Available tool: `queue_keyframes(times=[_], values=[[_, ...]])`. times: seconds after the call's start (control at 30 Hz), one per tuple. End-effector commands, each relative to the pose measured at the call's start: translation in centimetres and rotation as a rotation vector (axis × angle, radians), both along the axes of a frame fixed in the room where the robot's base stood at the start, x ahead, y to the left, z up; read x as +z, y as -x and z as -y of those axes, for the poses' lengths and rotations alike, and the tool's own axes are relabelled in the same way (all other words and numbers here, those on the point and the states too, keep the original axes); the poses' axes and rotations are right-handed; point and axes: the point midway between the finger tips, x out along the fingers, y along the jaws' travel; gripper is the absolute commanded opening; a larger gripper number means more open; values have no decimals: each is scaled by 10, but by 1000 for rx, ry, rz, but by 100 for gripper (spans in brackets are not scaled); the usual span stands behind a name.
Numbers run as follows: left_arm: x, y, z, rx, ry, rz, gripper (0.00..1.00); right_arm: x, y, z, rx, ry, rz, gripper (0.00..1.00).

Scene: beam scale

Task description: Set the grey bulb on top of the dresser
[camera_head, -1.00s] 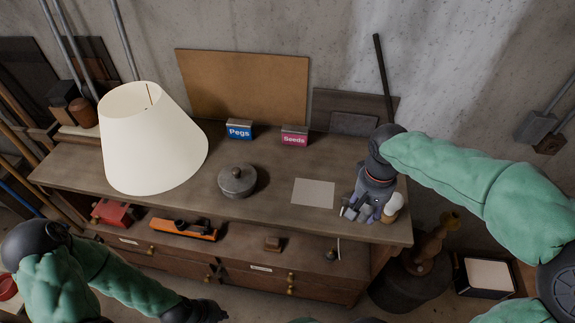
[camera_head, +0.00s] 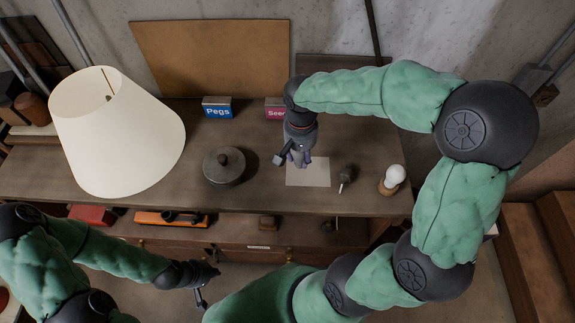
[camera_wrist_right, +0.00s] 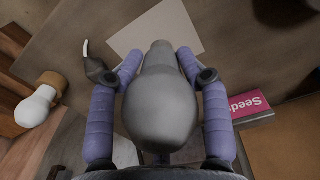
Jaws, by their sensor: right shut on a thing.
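The grey bulb (camera_wrist_right: 160,105) is between the two purple fingers of my right gripper (camera_wrist_right: 160,85) in the right wrist view. My right gripper (camera_head: 298,158) is shut on it. In the head view it is over the dresser top (camera_head: 265,180), at the left part of a pale sheet; the bulb is mostly hidden there by the gripper. Whether the bulb touches the surface cannot be told. My left gripper (camera_head: 205,284) is low in front of the dresser, apart from it; its finger opening is unclear.
A white bulb on a wooden base (camera_head: 394,178) and a small dark pipe-like item (camera_head: 346,176) stand right of the sheet (camera_head: 318,174). A lidded pot (camera_head: 224,167), lampshade (camera_head: 115,130), Pegs box (camera_head: 217,108) and Seeds box (camera_head: 275,108) occupy the left and back.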

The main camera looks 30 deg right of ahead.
Motion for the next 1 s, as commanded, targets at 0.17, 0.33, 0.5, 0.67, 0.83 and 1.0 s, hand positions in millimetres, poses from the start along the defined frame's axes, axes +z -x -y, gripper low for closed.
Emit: queue_keyframes(times=[0.17,0.33,0.5,0.67,0.83,1.0], values=[[-4,0,0,0,0,0,0,-26,-15,-15,3,0,-1,13],[-4,0,0,0,0,0,0,-35,-20,-20,1,0,0,13],[-6,0,0,0,0,0,0,-46,-26,-26,2,1,-3,13],[-9,0,0,0,0,0,0,-70,-25,-25,1,-1,-3,13],[-9,0,0,0,0,0,0,-74,-26,-25,0,1,1,13],[-9,0,0,0,0,0,0,-75,-26,-25,0,1,1,13]])
